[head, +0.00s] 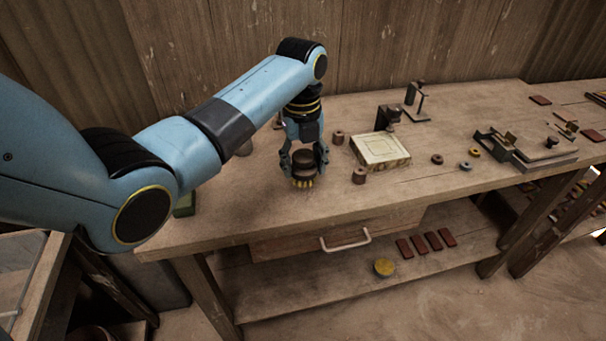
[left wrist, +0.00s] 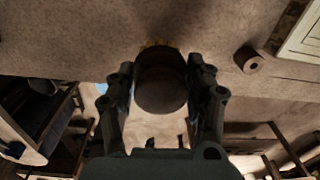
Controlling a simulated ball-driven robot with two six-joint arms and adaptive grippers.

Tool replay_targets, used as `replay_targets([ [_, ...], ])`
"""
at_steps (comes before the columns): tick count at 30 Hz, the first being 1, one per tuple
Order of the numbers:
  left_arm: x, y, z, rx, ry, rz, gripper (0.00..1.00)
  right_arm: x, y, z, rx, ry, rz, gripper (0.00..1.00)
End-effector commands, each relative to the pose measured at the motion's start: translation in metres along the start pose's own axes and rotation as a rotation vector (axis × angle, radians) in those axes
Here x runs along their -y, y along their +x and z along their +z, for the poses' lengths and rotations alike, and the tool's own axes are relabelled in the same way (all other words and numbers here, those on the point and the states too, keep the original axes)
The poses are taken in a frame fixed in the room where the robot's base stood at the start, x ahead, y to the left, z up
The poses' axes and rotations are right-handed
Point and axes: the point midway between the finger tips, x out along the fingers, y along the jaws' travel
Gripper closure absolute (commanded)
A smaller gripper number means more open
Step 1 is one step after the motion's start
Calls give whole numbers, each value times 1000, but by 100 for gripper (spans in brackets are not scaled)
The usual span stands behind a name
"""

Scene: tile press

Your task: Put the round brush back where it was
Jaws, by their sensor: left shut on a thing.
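The round brush (head: 304,170) is dark brown with yellow bristles pointing down. My left gripper (head: 304,160) is shut on it, with one finger on each side of its body. The brush is upright at the workbench top; I cannot tell whether its bristles touch the wood. In the left wrist view the brush (left wrist: 161,82) shows as a dark round body between the fingers of my left gripper (left wrist: 160,90), with a little yellow bristle beyond it. My right gripper is not in view.
The workbench (head: 250,205) has a pale square plate (head: 380,149) right of the brush. Several rings and a metal fixture (head: 520,150) lie farther right. A drawer handle (head: 345,240) juts from the front. A yellow round thing (head: 384,267) rests on the lower shelf.

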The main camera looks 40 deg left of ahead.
Motion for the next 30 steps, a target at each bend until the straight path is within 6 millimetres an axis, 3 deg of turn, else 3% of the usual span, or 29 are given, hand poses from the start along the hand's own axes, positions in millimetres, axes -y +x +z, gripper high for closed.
replay_targets([
  [7, -2, 34, 0, -1, 1, 2, 82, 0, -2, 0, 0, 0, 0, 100],
  [19, -1, 42, 0, 0, 1, 1, 82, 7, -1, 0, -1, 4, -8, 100],
  [20, -2, 41, 0, 0, 1, 1, 45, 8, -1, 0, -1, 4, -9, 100],
  [25, -2, 41, -1, 0, 1, 1, 24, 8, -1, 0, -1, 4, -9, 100],
  [30, -2, 41, -1, 0, 1, 2, 24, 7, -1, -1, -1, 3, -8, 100],
])
